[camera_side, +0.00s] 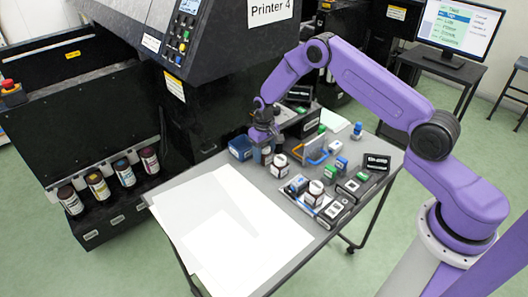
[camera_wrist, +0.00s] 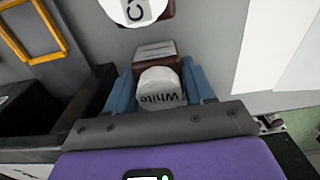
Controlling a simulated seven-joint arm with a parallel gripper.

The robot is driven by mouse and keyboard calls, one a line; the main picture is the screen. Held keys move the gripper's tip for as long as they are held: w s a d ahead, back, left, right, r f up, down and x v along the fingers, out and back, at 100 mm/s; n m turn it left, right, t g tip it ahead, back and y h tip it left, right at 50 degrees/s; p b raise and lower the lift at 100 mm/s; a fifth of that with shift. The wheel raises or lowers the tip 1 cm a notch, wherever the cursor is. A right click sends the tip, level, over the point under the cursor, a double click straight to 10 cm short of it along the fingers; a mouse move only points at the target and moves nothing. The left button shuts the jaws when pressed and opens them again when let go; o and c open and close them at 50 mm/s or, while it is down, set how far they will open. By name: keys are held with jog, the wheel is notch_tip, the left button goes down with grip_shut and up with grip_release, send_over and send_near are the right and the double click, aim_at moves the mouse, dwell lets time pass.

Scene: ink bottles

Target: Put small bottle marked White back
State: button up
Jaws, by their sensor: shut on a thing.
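The small bottle marked White (camera_wrist: 160,88) has a white cap with the word "White" upside down in the wrist view, a brown body and a pale label. My gripper (camera_wrist: 161,92) has its two blue fingers on either side of this bottle and is shut on it. In the side view my gripper (camera_side: 265,147) is low over the table beside a blue bin, and its fingers partly hide the held bottle. I cannot tell whether the bottle touches the table.
Another white-capped bottle (camera_wrist: 135,10), its lettering starting with "C", stands close by. A blue bin (camera_side: 240,148) and an orange-yellow frame (camera_wrist: 38,32) are near. White sheets (camera_side: 225,225) cover the table's front left. Several bottles and small boxes stand at the right.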

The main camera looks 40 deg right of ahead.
jog(key=shift+f, duration=0.15)
jog(key=o, duration=1.3)
jog(key=shift+c, duration=0.2)
